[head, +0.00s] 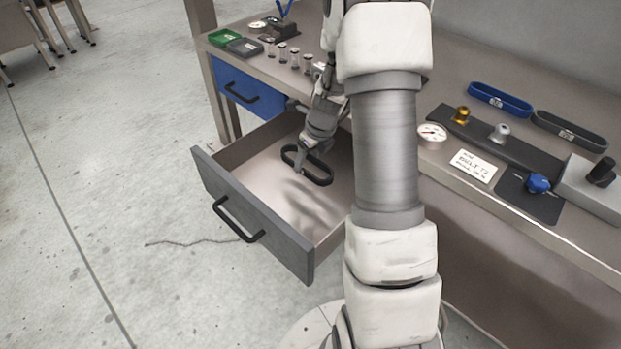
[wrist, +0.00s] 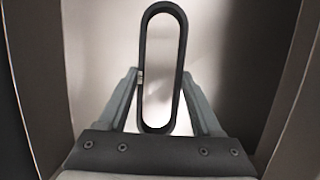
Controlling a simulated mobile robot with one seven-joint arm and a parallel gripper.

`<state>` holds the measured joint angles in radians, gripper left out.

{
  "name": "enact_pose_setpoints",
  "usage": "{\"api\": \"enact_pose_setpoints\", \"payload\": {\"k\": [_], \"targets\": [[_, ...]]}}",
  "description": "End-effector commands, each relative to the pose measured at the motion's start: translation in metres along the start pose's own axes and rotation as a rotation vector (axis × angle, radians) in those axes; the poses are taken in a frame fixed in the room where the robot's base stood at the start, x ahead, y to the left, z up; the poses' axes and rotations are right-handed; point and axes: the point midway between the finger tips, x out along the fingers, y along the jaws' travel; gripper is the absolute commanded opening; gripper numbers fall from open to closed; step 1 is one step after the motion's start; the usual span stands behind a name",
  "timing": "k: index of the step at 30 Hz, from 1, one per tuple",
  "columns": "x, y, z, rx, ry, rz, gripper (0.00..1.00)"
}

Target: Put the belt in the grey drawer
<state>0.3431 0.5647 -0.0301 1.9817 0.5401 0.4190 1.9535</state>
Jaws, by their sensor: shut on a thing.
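The belt (head: 321,184) is a black closed loop, and it also shows in the wrist view (wrist: 143,50). My gripper (head: 302,160) is shut on the belt, with one finger on each long side of the loop in the wrist view (wrist: 160,80). The grey drawer (head: 255,218) is pulled open, with a black handle on its front. The belt is over the drawer's pale floor, between its walls. A shadow lies on the floor below it; I cannot tell the exact gap.
A shut blue drawer (head: 247,92) is beside the grey one. On the bench (head: 455,190) lie a blue belt (head: 500,100), a dark grey belt (head: 570,131), a gauge (head: 432,133) and a label card (head: 473,166). The drawer holds nothing else visible.

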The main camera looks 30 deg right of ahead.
Motion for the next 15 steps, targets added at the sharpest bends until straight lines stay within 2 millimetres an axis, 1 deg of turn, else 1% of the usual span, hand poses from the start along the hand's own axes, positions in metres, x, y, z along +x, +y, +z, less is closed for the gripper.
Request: {"api": "enact_pose_setpoints", "payload": {"k": [1,3,8,12,15], "targets": [[0.012,-0.001,-0.005,0.002,0.001,0.001,0.02],[0.019,0.0,-0.006,-0.001,0.0,0.001,0.02],[0.029,0.0,-0.009,-0.002,0.001,0.0,0.02],[0.049,0.0,-0.016,-0.002,0.002,0.002,0.02],[0.059,0.0,-0.019,-0.002,0.0,0.002,0.02]]}}
